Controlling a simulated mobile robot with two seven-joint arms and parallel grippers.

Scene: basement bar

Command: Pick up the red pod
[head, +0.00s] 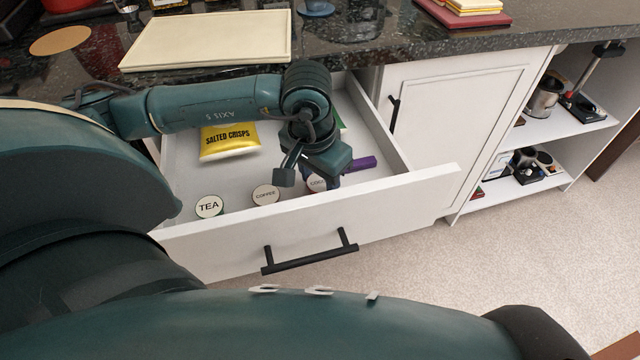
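An open white drawer (385,206) holds several small items. Three round pods with pale labelled lids stand in a row near its front wall: one marked TEA (209,206), one marked COFFEE (265,194), and a third with reddish lettering (316,185). My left gripper (325,182) points down into the drawer at the third pod and partly hides it. I cannot tell whether it touches the pod or whether its fingers are apart. The pods' side colours are mostly hidden, so which is red is unclear. My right gripper is not in view.
A yellow crisps bag (229,141) lies in the drawer behind the pods. A purple item (360,163) lies right of my gripper, a green one (340,121) behind it. A cream board (215,40) sits on the dark counter above. Open shelves (560,125) stand right.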

